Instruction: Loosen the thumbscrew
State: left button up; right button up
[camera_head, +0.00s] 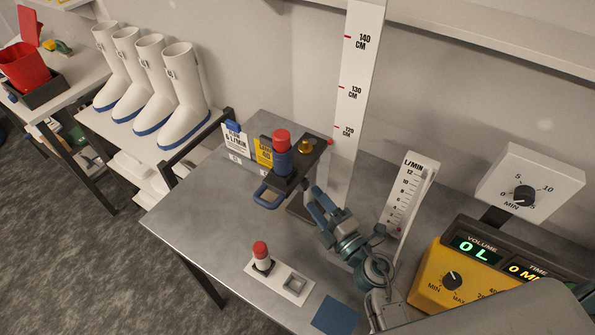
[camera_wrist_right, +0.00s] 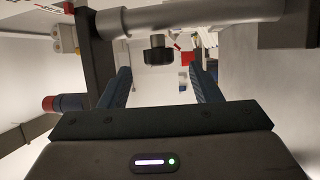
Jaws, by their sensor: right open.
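The stand has a tall white centimetre scale (camera_head: 353,95) and a dark carriage (camera_head: 312,157) carrying a red-topped blue cylinder (camera_head: 282,158). A brass knob (camera_head: 305,146) sits on top of the carriage. My right gripper (camera_head: 314,198) is open and empty, just below and right of the carriage, its fingers pointing up-left. In the right wrist view, a dark round knob (camera_wrist_right: 158,49) shows ahead, between the lines of the open fingers (camera_wrist_right: 161,74) and apart from them. It may be the thumbscrew; I cannot tell. My left gripper is not in view.
A white holder (camera_head: 292,287) with a red-topped piece (camera_head: 261,256) stands at the bench front. A blue mat (camera_head: 335,316), a flow meter (camera_head: 409,198) and a yellow pump (camera_head: 437,283) lie near my right arm.

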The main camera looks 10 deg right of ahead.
jog(key=p+x, duration=0.2)
jog(key=x, duration=0.6)
jog(key=shift+w+a+r, duration=0.1)
jog(key=shift+w+a, duration=0.1)
jog(key=shift+s, duration=0.1)
jog(key=c, duration=1)
